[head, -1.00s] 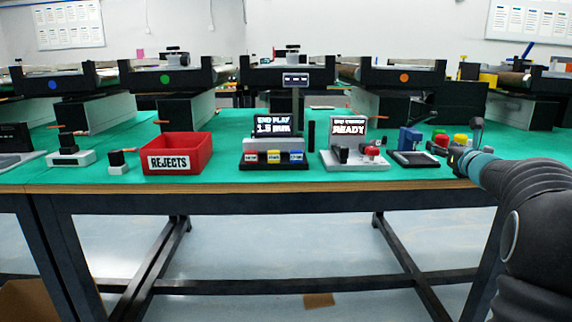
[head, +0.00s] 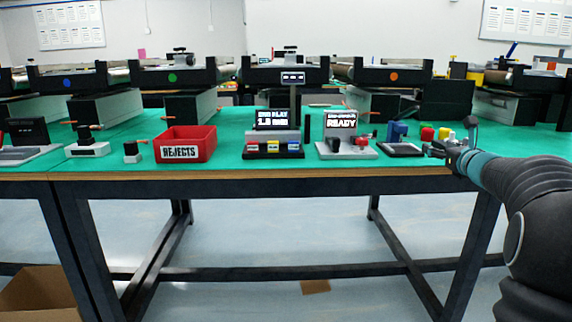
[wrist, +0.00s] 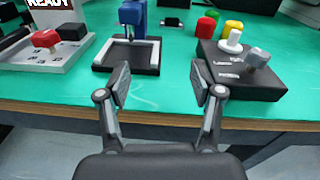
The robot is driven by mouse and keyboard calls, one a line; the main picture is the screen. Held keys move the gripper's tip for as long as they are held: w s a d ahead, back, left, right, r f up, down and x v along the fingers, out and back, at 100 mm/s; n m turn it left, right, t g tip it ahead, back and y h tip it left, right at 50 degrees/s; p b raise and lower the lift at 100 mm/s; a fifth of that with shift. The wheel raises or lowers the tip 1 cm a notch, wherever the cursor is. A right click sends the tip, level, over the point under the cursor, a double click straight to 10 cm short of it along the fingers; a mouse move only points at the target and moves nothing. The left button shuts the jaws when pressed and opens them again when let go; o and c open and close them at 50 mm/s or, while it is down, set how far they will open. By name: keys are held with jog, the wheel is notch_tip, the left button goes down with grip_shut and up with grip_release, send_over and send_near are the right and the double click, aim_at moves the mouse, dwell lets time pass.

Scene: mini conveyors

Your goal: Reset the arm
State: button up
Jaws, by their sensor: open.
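My gripper (wrist: 160,90) is open and empty in the wrist view, its two fingers spread apart over the front edge of the green table (wrist: 165,110). In the head view my gripper (head: 455,143) is at the right, near the table's front edge, at the end of my arm. A blue device on a black tray (wrist: 128,62) lies ahead of the left finger. Neither visibly touches the fingers.
A red REJECTS bin (head: 185,145) stands left of the END PLAY display station (head: 273,155). The READY station (head: 345,150) is right of that. Several mini conveyors (head: 290,72) line the back. A cardboard box (head: 40,293) is on the floor at lower left.

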jog(key=s+a+f+n+g+y+p, duration=0.15)
jog(key=s+a+n+g, duration=0.25)
jog(key=s+a+n, duration=0.7)
jog(key=s+a+f+n+g+y, duration=0.25)
jog(key=s+a+n, duration=0.4)
jog(key=a, duration=0.75)
jog(key=s+f+n+g+h, duration=0.1)
jog(key=s+f+n, duration=0.3)
jog(key=s, duration=0.5)
jog(key=s+a+f+n+g+h, duration=0.1)
jog(key=s+f+n+g+h, duration=0.1)
jog(key=s+f+n, duration=0.2)
jog(key=s+f+n+g+h+p, duration=0.1)
jog(key=s+f+n, duration=0.4)
jog(key=s, duration=0.8)
jog(key=n+g+h, duration=0.1)
jog(key=n, duration=0.2)
jog(key=shift+s+a, duration=0.3)
jog(key=shift+a, duration=0.05)
jog(key=shift+g, duration=0.25)
